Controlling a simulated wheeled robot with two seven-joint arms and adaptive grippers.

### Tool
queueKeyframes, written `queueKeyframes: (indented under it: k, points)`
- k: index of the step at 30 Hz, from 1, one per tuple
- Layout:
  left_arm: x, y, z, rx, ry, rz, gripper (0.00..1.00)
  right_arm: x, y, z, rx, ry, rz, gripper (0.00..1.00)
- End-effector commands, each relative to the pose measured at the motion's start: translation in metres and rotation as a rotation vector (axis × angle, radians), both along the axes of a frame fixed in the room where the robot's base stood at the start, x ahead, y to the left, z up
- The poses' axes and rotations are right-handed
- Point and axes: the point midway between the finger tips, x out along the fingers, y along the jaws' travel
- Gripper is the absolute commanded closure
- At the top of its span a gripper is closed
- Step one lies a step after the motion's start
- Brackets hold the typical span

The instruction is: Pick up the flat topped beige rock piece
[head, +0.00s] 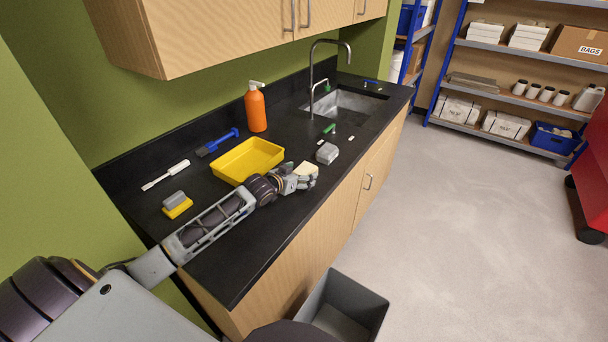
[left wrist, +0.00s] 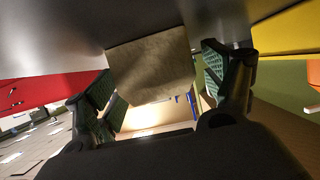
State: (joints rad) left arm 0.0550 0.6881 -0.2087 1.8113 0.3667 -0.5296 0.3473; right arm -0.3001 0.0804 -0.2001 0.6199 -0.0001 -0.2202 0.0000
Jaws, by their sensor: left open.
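The beige rock piece (head: 308,169) with a flat top sits on the black counter near its front edge, just past my left gripper (head: 300,180). In the left wrist view the beige piece (left wrist: 152,66) shows between the two green-padded fingers of my left gripper (left wrist: 155,85). The fingers stand open on either side of it, and a gap shows at least on the right side. Part of the piece is hidden by the gripper in the head view. My right gripper is not in view.
A yellow tray (head: 227,168) lies just left of the gripper. A grey rock piece (head: 327,153) lies beyond it on the counter (head: 250,262). An orange bottle (head: 255,108) and the sink (head: 350,104) are further back. A grey bin (head: 368,304) stands on the floor below.

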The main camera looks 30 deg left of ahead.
Motion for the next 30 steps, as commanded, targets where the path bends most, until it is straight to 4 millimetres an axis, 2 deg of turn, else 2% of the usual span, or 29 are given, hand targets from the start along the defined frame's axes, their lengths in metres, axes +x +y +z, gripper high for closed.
queueKeyframes:
  k: [18, 30]
  points:
    - [0.0038, -0.0004, -0.0015, 0.000, 0.000, 0.000, 0.18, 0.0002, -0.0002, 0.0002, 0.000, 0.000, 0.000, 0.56]
    - [0.0038, -0.0004, -0.0016, 0.000, 0.000, 0.000, 0.70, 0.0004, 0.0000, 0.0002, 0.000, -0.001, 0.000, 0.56]
